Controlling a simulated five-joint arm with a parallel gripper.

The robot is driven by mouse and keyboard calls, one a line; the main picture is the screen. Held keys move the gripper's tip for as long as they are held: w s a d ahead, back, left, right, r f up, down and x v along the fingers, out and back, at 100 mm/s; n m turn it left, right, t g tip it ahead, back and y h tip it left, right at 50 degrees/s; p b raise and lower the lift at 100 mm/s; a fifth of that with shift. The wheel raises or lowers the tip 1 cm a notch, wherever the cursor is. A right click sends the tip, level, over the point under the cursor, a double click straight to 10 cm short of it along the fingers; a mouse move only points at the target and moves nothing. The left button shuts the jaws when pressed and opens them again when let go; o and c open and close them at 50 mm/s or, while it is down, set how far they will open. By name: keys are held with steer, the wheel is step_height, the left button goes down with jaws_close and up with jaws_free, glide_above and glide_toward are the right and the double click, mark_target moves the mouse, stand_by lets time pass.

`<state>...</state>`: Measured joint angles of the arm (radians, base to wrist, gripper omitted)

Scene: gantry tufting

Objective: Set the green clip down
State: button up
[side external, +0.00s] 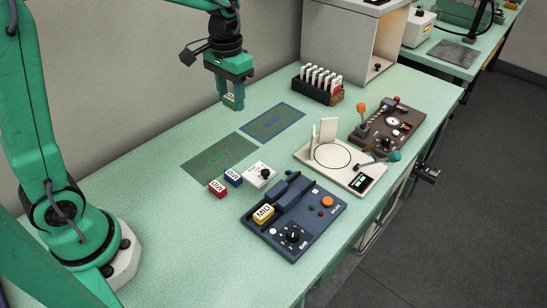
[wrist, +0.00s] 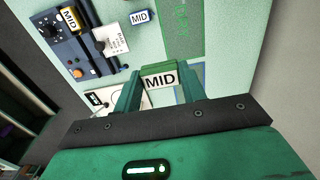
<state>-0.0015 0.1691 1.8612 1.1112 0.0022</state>
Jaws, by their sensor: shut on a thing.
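The green clip (side external: 230,101) has a white label, which reads MID in the wrist view (wrist: 160,80). My gripper (side external: 231,95) points down and is shut on the clip, with one finger on each side of it in the wrist view (wrist: 160,86). In the side view they are at the back of the bench, behind the green mat (side external: 205,172) and to the left of the blue mat (side external: 262,132). The clip's lower edge seems clear of the bench, but its exact height is hard to tell.
A yellow clip (side external: 263,212) is on a dark blue device (side external: 312,232). A dark rack (side external: 315,91) holds several white-labelled clips. Both mats look bare.

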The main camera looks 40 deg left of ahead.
stand_by(0.7)
steer(key=d+f, duration=0.2)
steer(key=d, duration=0.2)
steer(key=s+d+f, duration=0.1)
steer(key=d+f, duration=0.2)
steer(key=d, duration=0.1)
steer(key=d+f, duration=0.3)
steer(key=d, duration=0.2)
steer(key=shift+s+d, duration=0.1)
steer(key=shift+s, duration=0.15)
steer(key=w+a+f, duration=0.2)
steer(key=a, duration=0.1)
steer(key=w+a+f, duration=0.2)
steer(key=a, duration=0.1)
steer(key=w+a+f, duration=0.2)
steer(key=a+f, duration=0.1)
steer(key=shift+w+a, duration=0.3)
steer(key=shift+w, duration=0.1)
steer(key=shift+f, duration=0.1)
steer(key=shift+f, duration=1.7)
steer(key=shift+f, duration=0.15)
